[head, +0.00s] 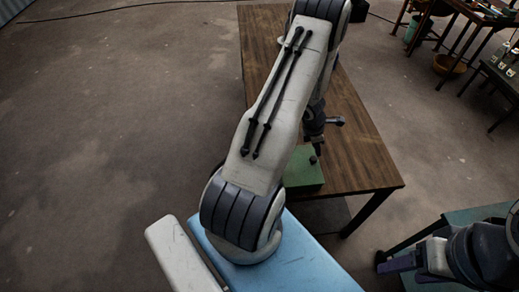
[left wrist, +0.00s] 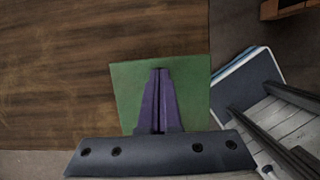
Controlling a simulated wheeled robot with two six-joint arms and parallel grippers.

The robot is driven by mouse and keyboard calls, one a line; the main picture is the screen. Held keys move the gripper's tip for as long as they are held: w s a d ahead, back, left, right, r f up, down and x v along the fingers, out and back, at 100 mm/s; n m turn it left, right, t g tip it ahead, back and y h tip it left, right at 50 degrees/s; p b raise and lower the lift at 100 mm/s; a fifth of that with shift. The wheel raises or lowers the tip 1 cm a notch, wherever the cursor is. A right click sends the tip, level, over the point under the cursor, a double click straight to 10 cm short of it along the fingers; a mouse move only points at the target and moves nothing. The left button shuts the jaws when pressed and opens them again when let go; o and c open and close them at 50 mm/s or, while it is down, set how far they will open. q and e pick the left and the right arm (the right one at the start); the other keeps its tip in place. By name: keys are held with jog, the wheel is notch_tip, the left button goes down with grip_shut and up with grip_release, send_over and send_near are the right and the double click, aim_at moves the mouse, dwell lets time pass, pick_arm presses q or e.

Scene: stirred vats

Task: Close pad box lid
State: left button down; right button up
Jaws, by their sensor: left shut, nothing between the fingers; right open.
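The green pad box (head: 304,175) stands near the front edge of the wooden table, partly hidden behind my left arm in the head view. In the left wrist view a flat green square face (left wrist: 195,85) lies under my left gripper (left wrist: 160,72). Its purple fingers are shut together with nothing between them, their tips over the green face. I cannot tell whether they touch it. No gap or hinge shows, so I cannot tell how far the lid stands open. My right gripper (head: 392,264) is open and empty at the lower right of the head view, away from the box.
The wooden table (head: 365,155) is bare around the box. A teal-topped table (head: 480,214) stands at the lower right beside my right arm. Other tables with small items and an orange-brown bowl (head: 449,65) are at the far right. Open floor lies left.

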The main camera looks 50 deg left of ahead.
aim_at(317, 163)
pick_arm(q)
jog(key=shift+w+d+b+x, duration=0.15)
jog(key=shift+b+x, duration=0.25)
jog(key=shift+x, duration=0.45)
jog(key=shift+w+d+b+x, duration=0.15)
jog(key=shift+b+x, duration=0.25)
jog(key=shift+x, duration=0.45)
jog(key=shift+r, duration=0.1)
jog(key=shift+r, duration=0.1)
jog(key=w+d+r+p, duration=0.3)
jog(key=w+r+p, duration=0.3)
jog(key=r, duration=0.5)
jog(key=shift+d+p, duration=0.4)
jog(key=shift+p, duration=0.15)
